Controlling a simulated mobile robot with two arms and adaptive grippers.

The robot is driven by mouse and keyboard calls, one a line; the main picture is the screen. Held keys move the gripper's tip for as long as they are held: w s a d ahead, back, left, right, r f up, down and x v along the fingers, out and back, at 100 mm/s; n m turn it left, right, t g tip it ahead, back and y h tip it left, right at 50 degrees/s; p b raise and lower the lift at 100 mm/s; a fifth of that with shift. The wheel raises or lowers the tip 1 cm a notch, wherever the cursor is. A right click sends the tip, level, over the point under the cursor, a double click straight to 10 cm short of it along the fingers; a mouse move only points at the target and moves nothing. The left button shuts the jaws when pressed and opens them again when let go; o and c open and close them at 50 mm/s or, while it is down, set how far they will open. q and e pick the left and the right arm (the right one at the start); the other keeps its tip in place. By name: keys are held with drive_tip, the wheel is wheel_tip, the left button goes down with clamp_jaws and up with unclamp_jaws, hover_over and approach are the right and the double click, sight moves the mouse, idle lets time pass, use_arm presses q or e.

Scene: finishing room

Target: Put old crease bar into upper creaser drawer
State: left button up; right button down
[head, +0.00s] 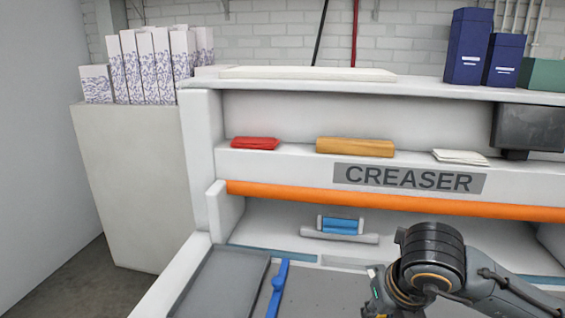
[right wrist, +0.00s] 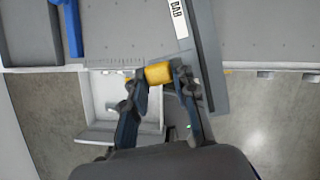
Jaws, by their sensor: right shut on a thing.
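My right gripper (right wrist: 159,76) is shut on a short yellow piece in the right wrist view, which I take to be the grip of the old crease bar (right wrist: 157,73). A long grey strip (right wrist: 203,60) with a white lettered label runs slanted just right of it; I cannot tell if the two are joined. Below and left of the fingers a white drawer (right wrist: 95,134) stands open under the machine's front edge. I see only one drawer clearly. In the head view my right arm reaches in at lower right, with its fingertips out of frame. My left gripper is not in view.
The creaser (head: 300,164) fills the head view. A blue lever (head: 278,288) rises from its bed. A red item (head: 255,143), a wooden block (head: 355,147) and white papers (head: 460,157) lie on its ledge. Bare floor (right wrist: 270,120) shows right of the gripper.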

drive_tip(key=s+f+n+g, duration=0.3)
drive_tip(key=s+n+g, duration=0.1)
drive_tip(key=n, duration=1.4)
drive_tip(key=s+f+n+g, duration=0.4)
drive_tip(key=n+g, duration=0.1)
drive_tip(key=n, duration=1.2)
drive_tip(key=shift+s+f+n, duration=0.2)
drive_tip(key=shift+f+n, duration=0.05)
drive_tip(key=shift+n, duration=0.15)
drive_tip(key=shift+d, duration=0.1)
